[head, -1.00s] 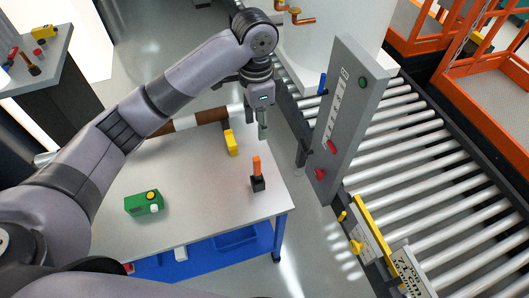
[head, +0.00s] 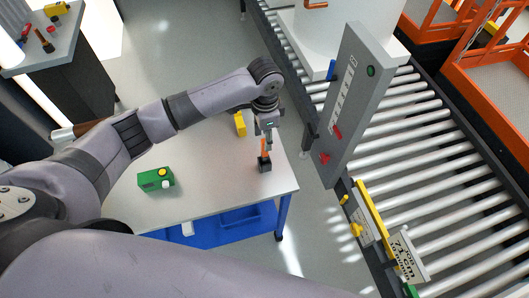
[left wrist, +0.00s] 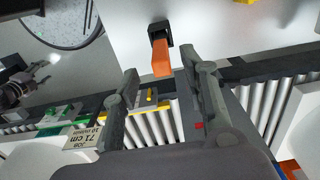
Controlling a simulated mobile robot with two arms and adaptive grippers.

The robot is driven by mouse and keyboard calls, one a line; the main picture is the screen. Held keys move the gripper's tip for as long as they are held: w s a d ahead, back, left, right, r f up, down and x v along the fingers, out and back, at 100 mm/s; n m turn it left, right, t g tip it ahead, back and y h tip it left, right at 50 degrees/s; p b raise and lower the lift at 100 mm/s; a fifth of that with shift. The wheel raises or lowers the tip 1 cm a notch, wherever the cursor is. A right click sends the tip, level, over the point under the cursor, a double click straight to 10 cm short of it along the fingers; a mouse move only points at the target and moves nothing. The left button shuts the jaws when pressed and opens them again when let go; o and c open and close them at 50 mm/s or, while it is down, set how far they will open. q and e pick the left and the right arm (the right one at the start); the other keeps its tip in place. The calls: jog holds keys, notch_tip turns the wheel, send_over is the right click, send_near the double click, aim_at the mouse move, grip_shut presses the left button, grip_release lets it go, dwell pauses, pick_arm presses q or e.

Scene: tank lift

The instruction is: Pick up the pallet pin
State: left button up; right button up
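The pallet pin looks to be the orange upright piece (head: 264,146) standing in a small black holder (head: 265,165) near the right edge of the white table (head: 215,190). In the left wrist view the orange pin (left wrist: 161,59) sticks up toward the camera from the black holder (left wrist: 159,32). My left gripper (head: 265,138) is just above the pin in the head view. In the left wrist view its two fingers are spread apart and empty, with the pin between their tips or just beyond. Contact cannot be told. A dark gripper-like shape (left wrist: 30,82), perhaps my right gripper, shows small at the left.
A green box (head: 156,181) and a yellow block (head: 240,124) lie on the table. A grey control panel (head: 350,105) stands right of it, beside the roller conveyor (head: 440,170). Orange railings (head: 490,75) stand at the far right. The table's front middle is clear.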

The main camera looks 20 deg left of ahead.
aim_at(265, 155)
pick_arm(q)
notch_tip(265, 155, down, 4)
jog(key=shift+w+a+r+p, duration=0.1)
jog(key=shift+r+p, duration=0.1)
jog(key=shift+p, duration=0.2)
jog(key=c, duration=0.9)
grip_shut()
pick_arm(e)
jog(key=shift+s+d+r, duration=0.1)
jog(key=shift+s+r, duration=0.2)
jog(key=shift+s, duration=0.2)
jog(key=shift+s+r, duration=0.3)
jog(key=shift+s, duration=0.2)
jog(key=shift+s, duration=0.15)
